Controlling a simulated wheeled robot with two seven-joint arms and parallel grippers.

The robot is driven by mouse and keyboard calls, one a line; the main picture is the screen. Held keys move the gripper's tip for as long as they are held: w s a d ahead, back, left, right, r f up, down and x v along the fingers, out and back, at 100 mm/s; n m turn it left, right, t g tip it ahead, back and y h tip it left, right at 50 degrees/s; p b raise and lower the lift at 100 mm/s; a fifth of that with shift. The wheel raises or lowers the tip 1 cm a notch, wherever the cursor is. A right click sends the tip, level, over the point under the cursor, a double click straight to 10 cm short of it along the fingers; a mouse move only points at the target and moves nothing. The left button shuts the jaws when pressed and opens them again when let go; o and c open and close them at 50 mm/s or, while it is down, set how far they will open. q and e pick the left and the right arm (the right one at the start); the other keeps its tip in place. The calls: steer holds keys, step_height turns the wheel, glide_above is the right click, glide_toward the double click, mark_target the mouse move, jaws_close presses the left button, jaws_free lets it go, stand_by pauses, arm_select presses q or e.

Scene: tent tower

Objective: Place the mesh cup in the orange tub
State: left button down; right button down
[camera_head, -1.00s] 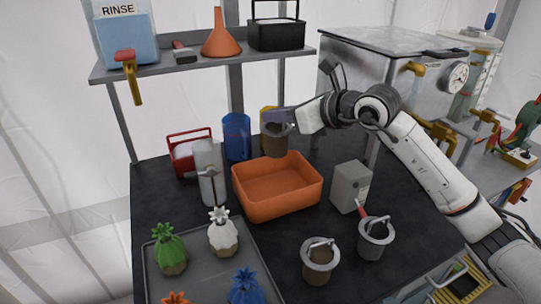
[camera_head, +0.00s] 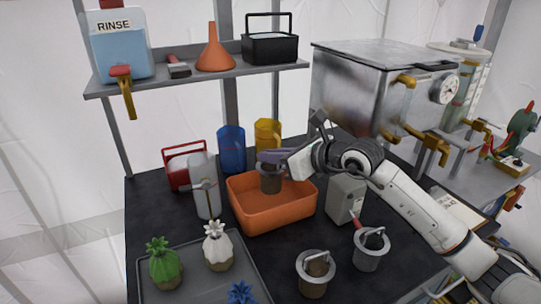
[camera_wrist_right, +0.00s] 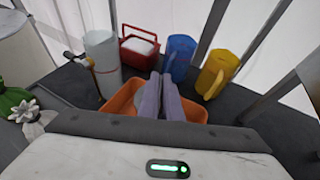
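A grey-brown mesh cup (camera_head: 270,181) is in the head view, upright at the back part of the orange tub (camera_head: 272,219). Its lower part shows against the tub's inside; I cannot tell if it touches the floor. My right gripper (camera_head: 272,158) is at the top of this cup with its purple fingers. In the right wrist view the fingers (camera_wrist_right: 160,97) are close together over the tub (camera_wrist_right: 122,99), and the cup is hidden beneath them. The gripper looks shut on the cup. My left gripper is not in view.
Two similar cups (camera_head: 316,274) (camera_head: 370,250) stand at the front right. A grey box (camera_head: 345,198) is right of the tub. A white cylinder (camera_head: 206,190), red carrier (camera_head: 178,170), blue jug (camera_head: 231,150) and yellow jug (camera_head: 267,132) stand around it. A tray (camera_head: 195,285) holds potted plants.

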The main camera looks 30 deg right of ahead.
steer(key=shift+f, duration=0.3)
steer(key=c, duration=1.9)
jaws_free()
steer(key=shift+c, duration=0.2)
steer(key=shift+r, duration=0.1)
steer(key=shift+r, duration=0.3)
steer(key=shift+r+p, duration=0.5)
steer(key=shift+p, duration=0.15)
steer(key=b+v, duration=0.3)
steer(key=v, duration=0.8)
steer(key=shift+s, duration=0.45)
steer(key=shift+d+f, duration=0.1)
steer(key=shift+d, duration=0.05)
